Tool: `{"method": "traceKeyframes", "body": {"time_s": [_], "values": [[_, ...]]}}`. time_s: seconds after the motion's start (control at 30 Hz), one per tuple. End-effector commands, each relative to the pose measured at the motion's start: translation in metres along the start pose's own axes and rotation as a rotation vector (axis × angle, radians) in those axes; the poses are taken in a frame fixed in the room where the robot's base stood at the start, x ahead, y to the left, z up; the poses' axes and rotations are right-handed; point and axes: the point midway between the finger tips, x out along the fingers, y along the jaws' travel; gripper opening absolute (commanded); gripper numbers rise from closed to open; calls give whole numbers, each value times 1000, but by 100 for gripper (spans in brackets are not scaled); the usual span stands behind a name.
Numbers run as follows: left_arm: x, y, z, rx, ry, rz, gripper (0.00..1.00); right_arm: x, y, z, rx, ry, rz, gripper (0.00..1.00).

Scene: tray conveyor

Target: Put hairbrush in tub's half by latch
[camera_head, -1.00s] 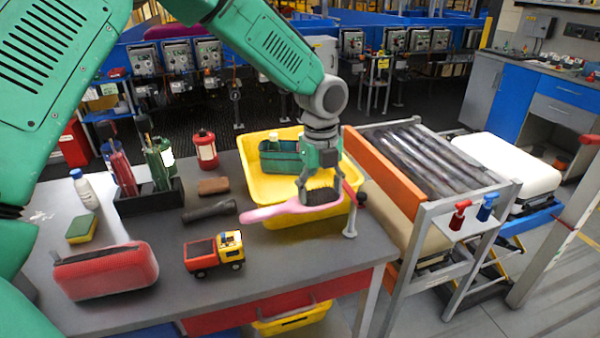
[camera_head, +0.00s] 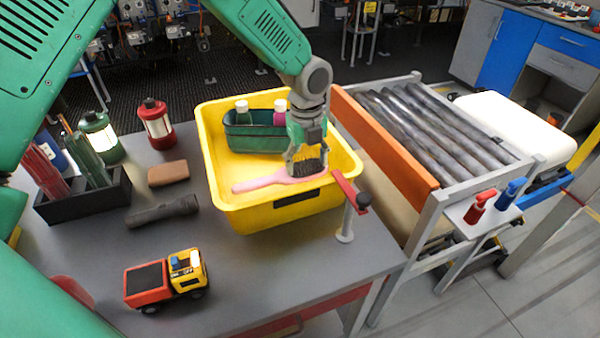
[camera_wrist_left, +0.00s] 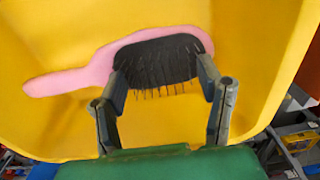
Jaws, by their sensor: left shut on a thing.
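The hairbrush (camera_head: 262,182) is pink with a black bristle pad; it also shows in the left wrist view (camera_wrist_left: 75,80). My left gripper (camera_head: 308,165) is shut on its head, with fingers on both sides of the bristle pad in the left wrist view (camera_wrist_left: 162,78). The brush is over the near half of the yellow tub (camera_head: 228,190), handle pointing left; I cannot tell if it touches the floor. My right gripper is out of view.
A green caddy (camera_head: 250,140) with bottles fills the tub's far half. A toy truck (camera_head: 165,280), flashlight (camera_head: 162,211), brown block (camera_head: 168,173), red lantern (camera_head: 156,125) and black rack (camera_head: 85,200) stand left. The roller conveyor (camera_head: 440,125) is at right.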

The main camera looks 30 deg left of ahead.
Motion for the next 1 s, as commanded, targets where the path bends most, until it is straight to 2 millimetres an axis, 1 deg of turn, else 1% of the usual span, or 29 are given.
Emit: {"method": "traceKeyframes", "body": {"time_s": [0.03, 0.23, 0.4, 0.5, 0.73, 0.77, 0.8, 1.0], "values": [[7, 0, 0, 0, 0, 1, 15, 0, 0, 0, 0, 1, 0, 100], [21, -1, -1, 0, -2, 1, 15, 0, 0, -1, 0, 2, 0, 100], [46, 0, -1, 1, -1, 2, 15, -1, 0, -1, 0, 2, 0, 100], [50, 0, 1, 1, -1, -1, 15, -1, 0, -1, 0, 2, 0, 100], [51, 1, 1, 0, -1, -1, 15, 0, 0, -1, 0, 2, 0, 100], [51, 1, 1, 0, -1, -1, 67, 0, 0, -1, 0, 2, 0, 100], [50, 1, 1, 0, -1, -1, 81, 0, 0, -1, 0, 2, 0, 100], [50, 0, 1, 0, -1, -1, 81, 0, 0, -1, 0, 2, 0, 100]]}}
